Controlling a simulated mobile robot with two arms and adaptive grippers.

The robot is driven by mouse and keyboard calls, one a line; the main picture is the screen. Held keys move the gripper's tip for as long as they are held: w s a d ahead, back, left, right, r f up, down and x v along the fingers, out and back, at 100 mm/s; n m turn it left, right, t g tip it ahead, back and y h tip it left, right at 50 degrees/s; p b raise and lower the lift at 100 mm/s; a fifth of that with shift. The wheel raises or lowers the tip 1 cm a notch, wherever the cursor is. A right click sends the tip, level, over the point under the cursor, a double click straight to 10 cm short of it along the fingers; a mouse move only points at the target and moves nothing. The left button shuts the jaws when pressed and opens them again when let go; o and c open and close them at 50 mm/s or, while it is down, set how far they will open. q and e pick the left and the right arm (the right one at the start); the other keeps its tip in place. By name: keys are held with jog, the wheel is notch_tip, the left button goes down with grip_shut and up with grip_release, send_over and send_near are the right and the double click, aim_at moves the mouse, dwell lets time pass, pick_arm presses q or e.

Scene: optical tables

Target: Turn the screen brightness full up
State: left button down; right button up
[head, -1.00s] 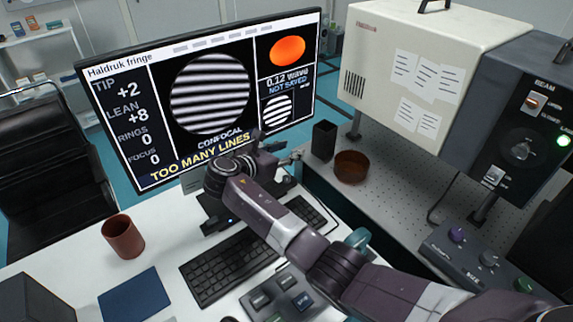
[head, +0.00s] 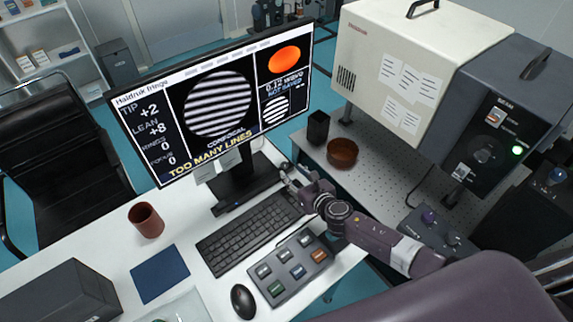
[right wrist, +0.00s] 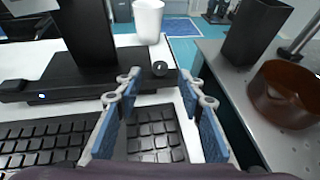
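The monitor screen (head: 212,108) is lit and shows fringe patterns and the words "TOO MANY LINES". Its black stand (head: 243,180) has a low bar-shaped base (right wrist: 75,82) with a small blue light at its left end in the right wrist view. A small dark round knob (right wrist: 160,69) shows at the right end of that base. My right gripper (head: 287,172) is beside that end of the base. In the right wrist view my right gripper (right wrist: 160,78) is open and empty, with the knob framed between its fingertips, just beyond them. My left gripper is not in view.
A keyboard (head: 248,232) lies below my right gripper, with a button box (head: 291,268) and mouse (head: 243,301) in front. A brown dish (head: 342,152) and black holder (head: 318,128) stand on the perforated table at right. A white cup (right wrist: 148,20) stands behind the base.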

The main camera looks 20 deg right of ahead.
aim_at(285, 166)
jog(key=b+x, duration=0.1)
jog(key=x, duration=0.5)
jog(key=shift+b, duration=0.35)
grip_shut()
